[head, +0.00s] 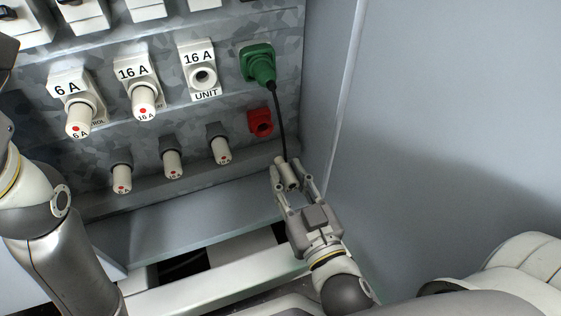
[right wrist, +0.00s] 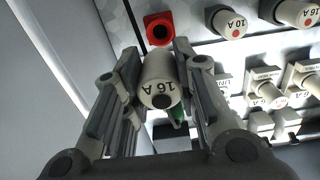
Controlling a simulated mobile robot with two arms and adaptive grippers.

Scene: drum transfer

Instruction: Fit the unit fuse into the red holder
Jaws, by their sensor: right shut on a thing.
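My right gripper (head: 293,184) is shut on a white cylindrical fuse (head: 286,170). In the right wrist view the fuse (right wrist: 160,80) reads 16 A and sits between the two fingers of the gripper (right wrist: 160,88). The red holder (head: 260,122) is on the panel's lower right, with a dark opening and nothing in it. It also shows in the right wrist view (right wrist: 158,29), beyond the fuse and apart from it. The white holder marked UNIT (head: 203,78) has an open, empty socket.
A green plug (head: 258,65) sits above the red holder; its black cable (head: 280,115) runs down towards the fuse. Fuses stand in the 6 A (head: 78,115) and 16 A (head: 143,97) holders. Grey holders with fuses (head: 219,148) line the lower row. A grey wall (head: 390,120) rises at right.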

